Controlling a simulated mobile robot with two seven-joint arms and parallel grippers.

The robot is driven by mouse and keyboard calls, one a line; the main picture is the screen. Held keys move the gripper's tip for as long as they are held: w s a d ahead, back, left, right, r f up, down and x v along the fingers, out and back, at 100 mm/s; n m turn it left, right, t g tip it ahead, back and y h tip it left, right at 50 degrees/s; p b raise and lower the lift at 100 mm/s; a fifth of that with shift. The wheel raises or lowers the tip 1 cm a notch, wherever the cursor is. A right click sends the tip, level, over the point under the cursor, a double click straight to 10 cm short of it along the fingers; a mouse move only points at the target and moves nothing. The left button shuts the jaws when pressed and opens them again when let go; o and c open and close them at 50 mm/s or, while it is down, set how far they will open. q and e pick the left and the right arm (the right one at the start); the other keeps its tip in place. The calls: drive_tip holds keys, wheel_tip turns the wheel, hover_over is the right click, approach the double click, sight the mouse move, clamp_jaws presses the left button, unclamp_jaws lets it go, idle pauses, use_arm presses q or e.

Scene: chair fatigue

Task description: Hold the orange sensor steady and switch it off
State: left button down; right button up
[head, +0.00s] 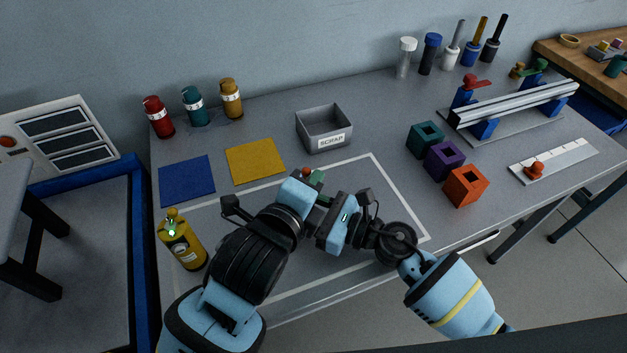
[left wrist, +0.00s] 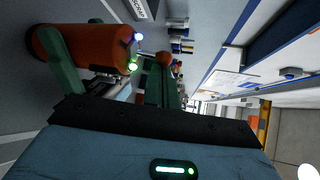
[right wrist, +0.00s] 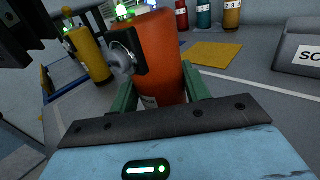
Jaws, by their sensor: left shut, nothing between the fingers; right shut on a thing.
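The orange sensor (right wrist: 162,55) is an upright, slightly tilted cylinder in the right wrist view, with lit green and blue lights on top. A grey knob (right wrist: 122,66) and a dark block are at its side. My right gripper (right wrist: 160,95) is shut on its body with green fingers. In the head view only a bit of the sensor top (head: 318,176) shows behind my left gripper (head: 308,188). The left wrist view shows the sensor (left wrist: 85,48) at the left, beside my left gripper's shut, empty fingers (left wrist: 160,75).
A yellow bottle-like sensor (head: 182,243) with a green light stands at the table's left. The grey scrap bin (head: 324,130), blue mat (head: 187,180) and yellow mat (head: 255,161) lie behind. Coloured blocks (head: 444,162) and a clamped rail (head: 515,103) are to the right.

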use_arm(q)
drive_tip(key=shift+s+a+n+t+h, duration=0.15)
drive_tip(key=shift+a+n+t+h, duration=0.15)
drive_tip(key=shift+n+t+h, duration=0.35)
idle(0.4)
drive_tip(key=n+t+h, duration=0.1)
drive_tip(key=a+n+t, duration=0.1)
drive_tip(key=t, duration=0.1)
drive_tip(key=shift+s+a+n+h, duration=0.2)
drive_tip(key=shift+s+n+h, duration=0.15)
idle(0.4)
drive_tip(key=v, duration=1.2)
use_arm(e)
drive_tip(key=o, duration=1.1)
